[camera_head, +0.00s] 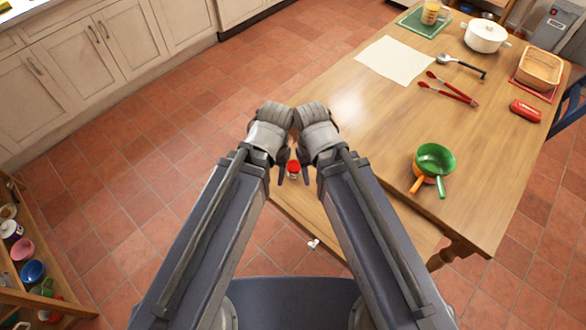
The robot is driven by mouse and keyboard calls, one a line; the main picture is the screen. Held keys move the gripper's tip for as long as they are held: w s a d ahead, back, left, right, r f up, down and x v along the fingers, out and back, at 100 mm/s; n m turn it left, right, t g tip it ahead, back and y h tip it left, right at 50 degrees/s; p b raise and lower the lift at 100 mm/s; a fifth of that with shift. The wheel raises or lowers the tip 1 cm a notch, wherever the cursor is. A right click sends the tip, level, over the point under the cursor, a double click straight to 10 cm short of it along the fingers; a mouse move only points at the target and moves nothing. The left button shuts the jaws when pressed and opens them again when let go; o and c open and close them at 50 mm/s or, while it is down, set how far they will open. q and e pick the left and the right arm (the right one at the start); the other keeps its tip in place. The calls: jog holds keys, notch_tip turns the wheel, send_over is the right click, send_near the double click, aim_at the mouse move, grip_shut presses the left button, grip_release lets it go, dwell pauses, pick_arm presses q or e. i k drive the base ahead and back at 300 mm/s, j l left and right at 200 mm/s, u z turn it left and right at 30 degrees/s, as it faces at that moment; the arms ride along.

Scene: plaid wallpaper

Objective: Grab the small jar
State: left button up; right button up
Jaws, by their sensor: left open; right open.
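A small jar with a red lid (293,167) shows between my two grippers, near the left edge of the wooden table. Its lower part looks pale. My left gripper (280,176) is just left of the jar, and my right gripper (306,175) is just right of it. Both are open, with dark fingertips pointing down. I cannot tell whether either one touches the jar. The grippers and forearms hide parts of the table edge around it.
The wooden table (400,130) holds stacked green and orange pans (434,160), red tongs (450,90), a ladle (460,66), a white pot (486,36), a basket (539,69) and a red case (525,110). A shelf with bowls (33,271) stands lower left. Floor is clear at left.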

aim_at(294, 167)
jog(key=k+l+z, duration=0.1)
jog(key=l, duration=0.25)
jog(key=k+l+z, duration=0.1)
jog(key=k+l, duration=0.2)
jog(key=k+l+z, duration=0.1)
jog(key=l, duration=0.35)
jog(key=k+l+z, duration=0.1)
jog(key=k+l, duration=0.2)
jog(key=k+l+z, duration=0.1)
jog(key=l, duration=0.35)
jog(key=i, duration=0.4)
